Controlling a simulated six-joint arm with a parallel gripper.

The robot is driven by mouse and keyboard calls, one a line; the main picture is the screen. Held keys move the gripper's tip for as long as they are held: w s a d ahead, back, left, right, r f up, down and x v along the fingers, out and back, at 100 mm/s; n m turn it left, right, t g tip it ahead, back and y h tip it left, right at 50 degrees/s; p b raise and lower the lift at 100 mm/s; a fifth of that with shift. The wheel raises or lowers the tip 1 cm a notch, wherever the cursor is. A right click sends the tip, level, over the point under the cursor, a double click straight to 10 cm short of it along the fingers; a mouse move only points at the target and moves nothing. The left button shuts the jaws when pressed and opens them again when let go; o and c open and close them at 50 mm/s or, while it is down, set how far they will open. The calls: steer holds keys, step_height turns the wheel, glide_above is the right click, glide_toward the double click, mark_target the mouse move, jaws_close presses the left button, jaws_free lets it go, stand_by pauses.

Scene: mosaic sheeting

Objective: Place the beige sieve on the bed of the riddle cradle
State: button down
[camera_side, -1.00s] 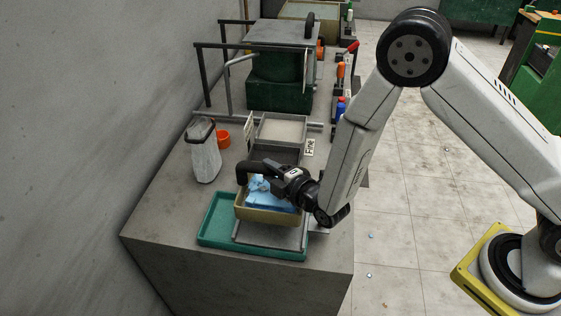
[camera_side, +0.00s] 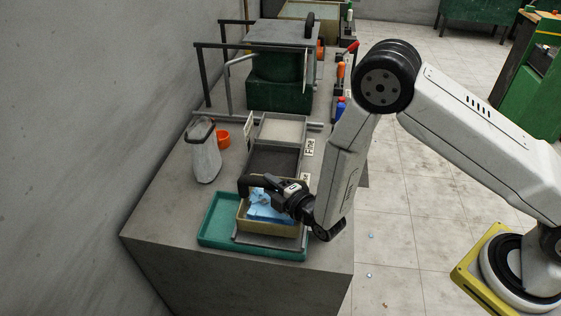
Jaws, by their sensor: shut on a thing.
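The beige sieve (camera_side: 262,227) is a yellowish box with blue pieces lying inside. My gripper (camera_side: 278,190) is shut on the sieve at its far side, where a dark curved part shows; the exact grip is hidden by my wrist. The sieve is over grey rails (camera_side: 268,241), which look like the riddle cradle, above a teal tray (camera_side: 215,232). It looks level and very low over the rails. I cannot tell whether its underside touches them; most of the bed is hidden beneath it.
Behind the sieve are two grey-framed trays, one dark (camera_side: 276,160) and one pale (camera_side: 282,130), beside a "Fine" label (camera_side: 310,147). A white bag-like container (camera_side: 205,160) and an orange cup (camera_side: 223,139) stand to the left. A green machine (camera_side: 278,88) is farther back.

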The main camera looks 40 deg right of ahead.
mark_target(273, 211)
steer(key=shift+f, duration=1.6)
steer(key=shift+f, duration=0.1)
steer(key=shift+c, duration=1.6)
jaws_free()
steer(key=shift+s, duration=0.1)
steer(key=s+d+r, duration=0.1)
steer(key=s, duration=1)
steer(key=shift+s+d+r, duration=0.3)
steer(key=shift+s+r, duration=0.05)
